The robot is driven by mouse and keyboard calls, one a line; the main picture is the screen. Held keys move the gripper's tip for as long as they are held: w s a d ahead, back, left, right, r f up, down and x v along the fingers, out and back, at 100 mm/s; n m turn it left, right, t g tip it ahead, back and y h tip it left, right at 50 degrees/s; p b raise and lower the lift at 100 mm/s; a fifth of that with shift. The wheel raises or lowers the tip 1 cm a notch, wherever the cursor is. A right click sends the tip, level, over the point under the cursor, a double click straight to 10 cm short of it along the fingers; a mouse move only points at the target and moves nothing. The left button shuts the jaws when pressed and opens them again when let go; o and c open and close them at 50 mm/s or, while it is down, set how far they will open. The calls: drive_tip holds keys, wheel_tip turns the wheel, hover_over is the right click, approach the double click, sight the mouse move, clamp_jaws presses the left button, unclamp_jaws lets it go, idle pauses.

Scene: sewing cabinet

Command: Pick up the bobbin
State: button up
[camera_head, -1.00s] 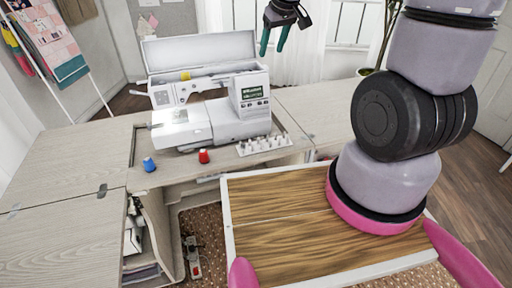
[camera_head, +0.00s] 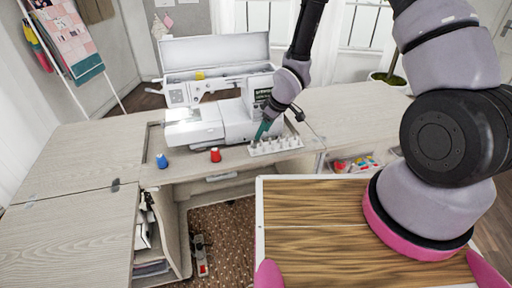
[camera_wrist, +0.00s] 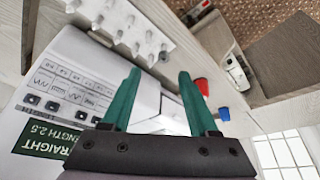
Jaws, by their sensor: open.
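A white rack (camera_head: 285,148) with several pegs stands on the cabinet top in front of the sewing machine (camera_head: 200,127). It also shows in the wrist view (camera_wrist: 147,30). A small grey piece (camera_wrist: 163,54) at the rack's end may be the bobbin; it is too small to tell. My gripper (camera_head: 263,130) has teal fingers and points down close to the rack's left end in the head view. In the wrist view, my gripper (camera_wrist: 160,74) has its fingers apart with nothing held between them. Contact with the rack cannot be told.
A red spool (camera_head: 215,155) and a blue spool (camera_head: 162,161) stand left of the rack. The machine's body is close beside my fingers. An open drawer (camera_head: 350,166) with colourful items is at the right. A wooden-topped surface (camera_head: 310,215) is nearer. The cabinet top at left is clear.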

sight(255, 146)
drive_tip(key=x, duration=0.6)
drive_tip(key=shift+s+a+f, duration=0.25)
drive_tip(key=shift+f, duration=0.05)
drive_tip(key=shift+c, duration=0.3)
clamp_jaws()
